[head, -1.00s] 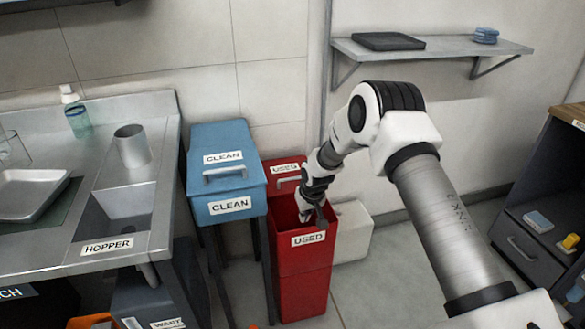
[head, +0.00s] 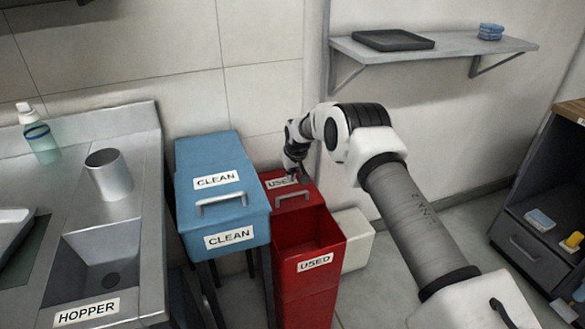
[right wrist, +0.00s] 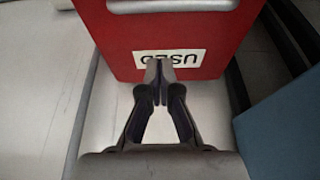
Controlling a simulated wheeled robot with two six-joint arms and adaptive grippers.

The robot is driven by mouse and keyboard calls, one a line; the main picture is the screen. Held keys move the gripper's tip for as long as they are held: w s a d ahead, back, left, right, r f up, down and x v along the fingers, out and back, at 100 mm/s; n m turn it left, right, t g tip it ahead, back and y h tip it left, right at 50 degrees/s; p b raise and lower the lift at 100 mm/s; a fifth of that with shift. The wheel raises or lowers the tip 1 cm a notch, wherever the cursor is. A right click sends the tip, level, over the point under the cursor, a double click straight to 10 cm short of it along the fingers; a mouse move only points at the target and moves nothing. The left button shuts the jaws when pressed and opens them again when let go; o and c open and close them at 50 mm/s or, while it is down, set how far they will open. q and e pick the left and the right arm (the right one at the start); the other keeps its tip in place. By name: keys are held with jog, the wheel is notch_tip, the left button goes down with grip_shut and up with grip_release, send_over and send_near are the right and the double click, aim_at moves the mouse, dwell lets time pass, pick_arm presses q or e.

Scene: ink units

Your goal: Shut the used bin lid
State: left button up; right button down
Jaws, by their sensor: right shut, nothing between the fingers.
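The red used bin (head: 312,285) stands right of the blue clean bin, with its front opening uncovered. Its red lid (head: 310,196) sits at the back of the opening, with a USED label and a grey handle (head: 293,196). My right gripper (head: 304,180) is shut and empty, at the lid's rear part beside the label. In the right wrist view, the closed fingertips (right wrist: 159,66) overlap the lid (right wrist: 215,35) near its edge, by the upside-down label. Whether they touch it I cannot tell. My left gripper is not in view.
The blue clean bin (head: 222,155) stands close on the left, lid closed. A white box (head: 352,240) is behind the red bin on the right. A wall shelf (head: 450,45) hangs above right. A steel counter with a hopper (head: 105,245) is at left.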

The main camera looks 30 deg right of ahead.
aim_at(295, 199)
jog(key=shift+w+d+f, duration=0.1)
jog(key=shift+w+f, duration=0.05)
jog(key=shift+f, duration=0.5)
jog(key=shift+s, duration=0.25)
jog(key=s, duration=0.2)
jog(key=s+a+p, duration=0.1)
jog(key=shift+f, duration=0.3)
jog(key=shift+s+f, duration=0.1)
jog(key=shift+f, duration=0.05)
